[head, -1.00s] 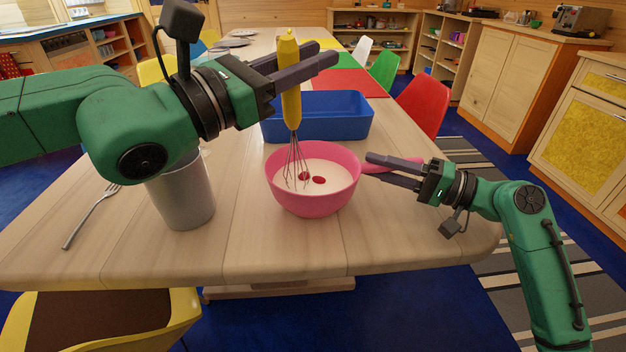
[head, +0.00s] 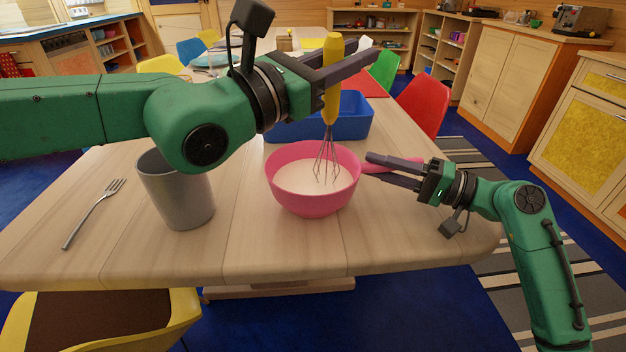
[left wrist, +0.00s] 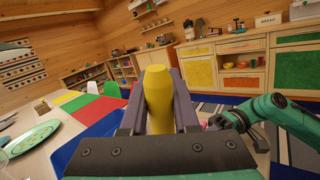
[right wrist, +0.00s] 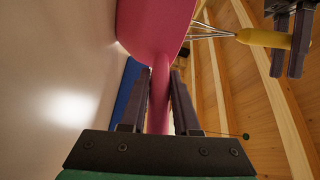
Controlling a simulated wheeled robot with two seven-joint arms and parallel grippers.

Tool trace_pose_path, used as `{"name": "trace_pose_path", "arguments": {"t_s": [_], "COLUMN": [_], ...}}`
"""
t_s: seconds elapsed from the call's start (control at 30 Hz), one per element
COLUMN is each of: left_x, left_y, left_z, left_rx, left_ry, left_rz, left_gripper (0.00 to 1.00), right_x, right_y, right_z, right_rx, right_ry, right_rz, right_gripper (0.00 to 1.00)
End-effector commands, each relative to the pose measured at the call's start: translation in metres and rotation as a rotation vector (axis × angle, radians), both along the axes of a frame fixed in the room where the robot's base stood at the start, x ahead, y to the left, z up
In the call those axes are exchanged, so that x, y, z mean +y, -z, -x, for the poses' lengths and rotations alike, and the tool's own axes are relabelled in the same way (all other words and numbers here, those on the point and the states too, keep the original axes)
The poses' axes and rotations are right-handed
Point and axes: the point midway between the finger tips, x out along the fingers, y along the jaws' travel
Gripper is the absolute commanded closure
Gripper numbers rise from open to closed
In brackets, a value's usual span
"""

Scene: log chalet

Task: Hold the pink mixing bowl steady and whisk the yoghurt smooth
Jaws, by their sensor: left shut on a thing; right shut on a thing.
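The pink mixing bowl (head: 313,199) stands upright on the table and holds white yoghurt (head: 300,177) with an even-looking surface. My right gripper (head: 393,170) is shut on the bowl's pink handle, which also shows between its fingers in the right wrist view (right wrist: 160,95). My left gripper (head: 345,68) is above the bowl, shut on the yellow handle of the whisk (head: 332,85). That handle fills the middle of the left wrist view (left wrist: 158,100). The whisk is upright, its wires (head: 326,160) dipping into the yoghurt on the bowl's right side.
A grey cup (head: 176,195) stands left of the bowl, below my left arm. A fork (head: 93,213) lies further left. A blue tray (head: 357,118) is just behind the bowl. Red, green and white chairs line the table's right side. The table front is clear.

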Motion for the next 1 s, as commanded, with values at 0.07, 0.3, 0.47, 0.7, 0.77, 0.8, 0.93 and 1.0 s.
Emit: {"name": "trace_pose_path", "arguments": {"t_s": [0.07,0.3,0.47,0.7,0.77,0.8,0.93,1.0], "left_x": [-0.001,0.000,-0.001,-0.001,-0.001,0.000,-0.001,-0.001], "left_y": [-0.004,-0.027,-0.043,-0.066,-0.073,-0.077,-0.089,-0.096], "left_z": [0.001,0.001,0.001,0.001,0.001,0.001,0.000,0.001], "left_rx": [-0.003,-0.002,-0.003,-0.001,0.000,0.000,-0.001,0.000], "left_ry": [0.002,0.000,0.003,0.003,0.002,0.001,0.000,0.000], "left_rz": [0.000,0.001,0.000,-0.001,0.002,0.002,0.001,0.001], "left_gripper": [1.00,1.00,1.00,1.00,1.00,1.00,1.00,1.00], "right_x": [0.000,0.000,0.000,0.000,0.000,0.000,0.000,0.000], "right_y": [-0.001,0.000,0.000,0.000,0.000,0.000,0.000,0.000], "right_z": [0.000,0.000,0.000,0.000,0.000,0.000,0.000,0.000], "right_rx": [-0.001,0.000,0.000,0.000,-0.001,-0.001,-0.001,-0.001], "right_ry": [0.000,0.000,0.000,0.000,0.000,0.000,0.000,0.000], "right_rz": [0.000,0.000,0.000,0.000,0.000,0.000,0.000,0.000], "right_gripper": [1.00,1.00,1.00,1.00,1.00,1.00,1.00,1.00]}}
